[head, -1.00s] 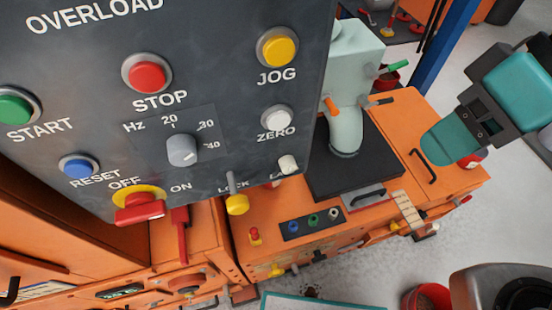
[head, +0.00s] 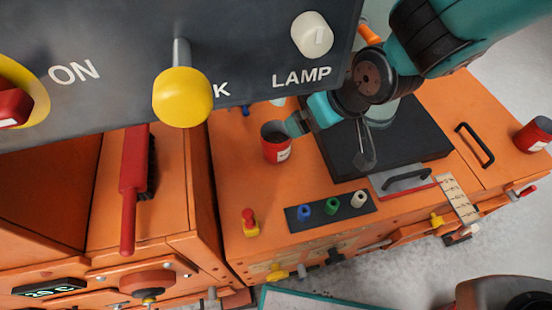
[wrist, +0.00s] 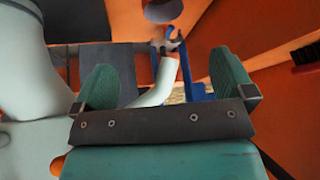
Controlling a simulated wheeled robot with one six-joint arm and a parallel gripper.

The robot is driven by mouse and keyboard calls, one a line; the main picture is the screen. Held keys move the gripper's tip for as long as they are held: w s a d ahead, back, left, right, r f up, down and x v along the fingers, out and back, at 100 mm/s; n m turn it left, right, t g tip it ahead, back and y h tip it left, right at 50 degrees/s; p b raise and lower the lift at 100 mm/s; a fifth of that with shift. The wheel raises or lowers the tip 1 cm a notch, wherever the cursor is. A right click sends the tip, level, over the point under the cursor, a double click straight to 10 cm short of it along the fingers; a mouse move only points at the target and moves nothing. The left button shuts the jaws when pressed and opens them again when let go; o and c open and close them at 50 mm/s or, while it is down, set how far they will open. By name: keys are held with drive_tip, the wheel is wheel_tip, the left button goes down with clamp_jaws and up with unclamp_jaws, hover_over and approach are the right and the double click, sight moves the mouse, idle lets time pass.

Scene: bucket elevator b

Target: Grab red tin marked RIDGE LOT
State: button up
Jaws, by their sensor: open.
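A red tin (head: 276,148) with a pale label and open dark top stands upright on the orange bench in the head view. A second red tin (head: 533,136) with a pale label stands near the right edge. The lettering on both is too small to read. My gripper (head: 305,118) hangs just right of the first tin, partly hidden by its own wrist; I cannot tell whether it touches. In the wrist view my gripper (wrist: 165,86) has its two teal fingers wide apart, with no tin between them.
A dark control panel (head: 240,75) with a yellow knob blocks the upper left. A red-handled brush (head: 132,190) is at left. A black plate (head: 375,145) lies under my arm. A strip with coloured knobs (head: 330,208) and a red-yellow button (head: 250,222) sit in front of the tin.

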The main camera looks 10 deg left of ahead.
drive_tip(key=b, duration=0.3)
approach(278, 139)
drive_tip(key=s+r, duration=0.2)
drive_tip(key=s, duration=0.1)
drive_tip(key=shift+a+x, duration=0.15)
drive_tip(key=shift+x, duration=1.5)
drive_tip(key=shift+a+x, duration=0.1)
drive_tip(key=shift+x, duration=1.6)
drive_tip(key=shift+r, duration=0.15)
drive_tip(key=c, duration=0.9)
drive_tip(key=shift+r, duration=0.1)
